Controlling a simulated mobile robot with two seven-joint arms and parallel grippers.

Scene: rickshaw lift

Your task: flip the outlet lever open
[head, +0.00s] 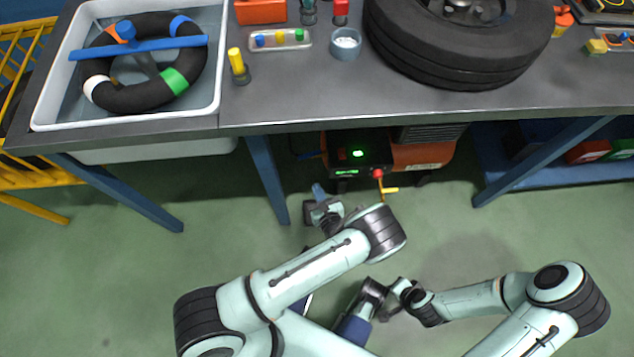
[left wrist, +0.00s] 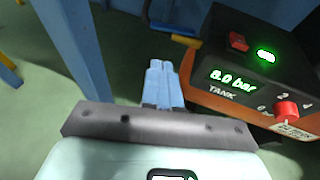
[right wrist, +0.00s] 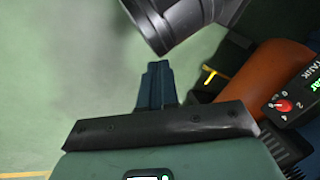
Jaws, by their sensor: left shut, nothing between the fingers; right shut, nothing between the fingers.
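The compressor (head: 418,155) stands on the floor under the bench. Its yellow outlet lever (head: 389,190) sticks out at the front, below the red knob (head: 378,173). The lever also shows as a small yellow bar in the right wrist view (right wrist: 209,76); it does not show clearly in the left wrist view. My left gripper (head: 318,191) is shut and empty, left of the lever and apart from it. Its blue fingers (left wrist: 162,68) point beside the control panel (left wrist: 232,82). My right gripper (right wrist: 157,68) is shut and empty, left of the orange compressor body in its wrist view.
The bench top (head: 290,105) overhangs the compressor. Blue bench legs (head: 265,175) stand left and right of it. A blue shelf (head: 560,180) is at the right. My left arm's dark link is close ahead of my right gripper. Open green floor lies in front.

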